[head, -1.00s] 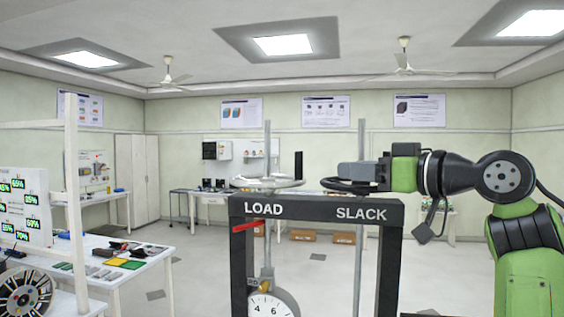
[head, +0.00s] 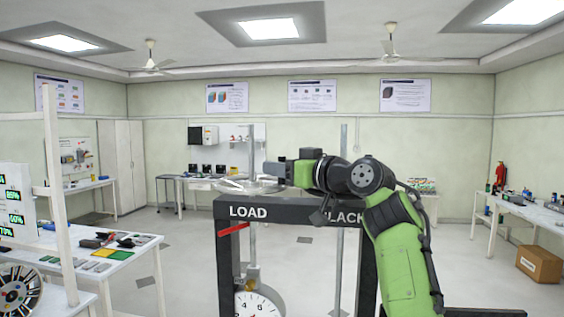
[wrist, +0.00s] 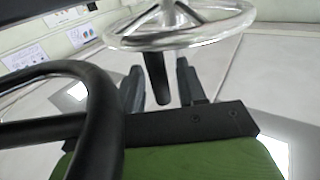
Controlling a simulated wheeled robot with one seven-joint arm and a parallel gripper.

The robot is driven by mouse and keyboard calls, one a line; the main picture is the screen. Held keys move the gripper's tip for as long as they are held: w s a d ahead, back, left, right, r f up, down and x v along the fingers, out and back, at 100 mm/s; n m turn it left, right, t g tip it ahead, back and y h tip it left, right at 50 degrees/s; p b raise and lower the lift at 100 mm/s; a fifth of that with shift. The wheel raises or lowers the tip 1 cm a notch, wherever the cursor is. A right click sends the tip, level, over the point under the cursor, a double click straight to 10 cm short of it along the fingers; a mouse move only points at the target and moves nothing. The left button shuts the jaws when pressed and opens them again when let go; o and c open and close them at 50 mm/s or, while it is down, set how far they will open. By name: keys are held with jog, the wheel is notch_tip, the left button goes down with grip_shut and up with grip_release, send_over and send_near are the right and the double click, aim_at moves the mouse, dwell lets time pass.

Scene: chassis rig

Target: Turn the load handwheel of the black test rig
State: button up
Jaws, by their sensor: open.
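The black test rig (head: 228,262) stands in front of me, with LOAD and SLACK lettered on its top beam. The silver load handwheel (head: 236,186) lies flat above the LOAD side. It also shows at the top of the wrist view (wrist: 190,38), with a dark peg (wrist: 156,76) at its rim. My gripper (head: 270,170) is at the right side of this wheel. In the wrist view my gripper (wrist: 161,84) is open, its fingers on either side of the peg; contact is unclear. A black wheel (wrist: 104,112) shows at the left there; my arm hides it in the head view.
A white dial (head: 258,305) hangs under the LOAD side. A red bar (head: 233,229) sits on the rig's left post. A white table (head: 125,262) with tools stands at the left. Another table (head: 530,212) and a cardboard box (head: 540,263) are at the right. Floor behind the rig is clear.

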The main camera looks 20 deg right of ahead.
jog(key=shift+f, duration=0.1)
grip_shut()
jog(key=shift+s+f+b, duration=0.1)
jog(key=shift+b, duration=0.2)
